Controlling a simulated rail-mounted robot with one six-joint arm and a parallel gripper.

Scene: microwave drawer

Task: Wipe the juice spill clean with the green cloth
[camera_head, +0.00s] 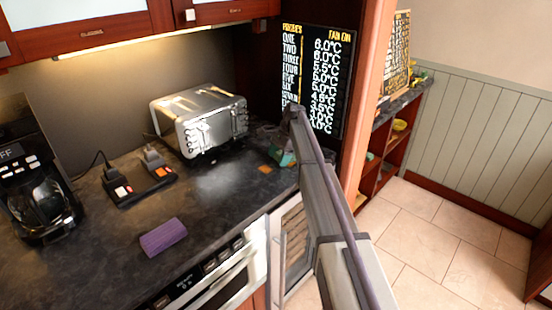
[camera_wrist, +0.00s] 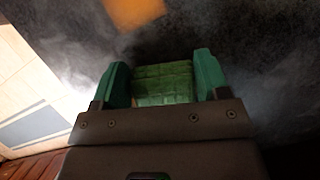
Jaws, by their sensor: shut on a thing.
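The green cloth (camera_wrist: 163,84) is a folded, quilted-looking block held between the two green fingers of my gripper (camera_wrist: 162,74) in the wrist view. In the head view my gripper (camera_head: 282,156) is at the right part of the dark counter, mostly hidden by my arm, and the cloth cannot be told apart from the fingers there. The juice spill is a small orange patch (camera_head: 265,169) on the counter, just left of and in front of my gripper. It also shows at the top of the wrist view (camera_wrist: 135,12), beyond the cloth and apart from it.
A silver toaster (camera_head: 200,120) stands at the back of the counter (camera_head: 100,255). A purple block (camera_head: 163,237) lies near the front edge. A coffee maker (camera_head: 38,180) and a power strip (camera_head: 140,182) are at left.

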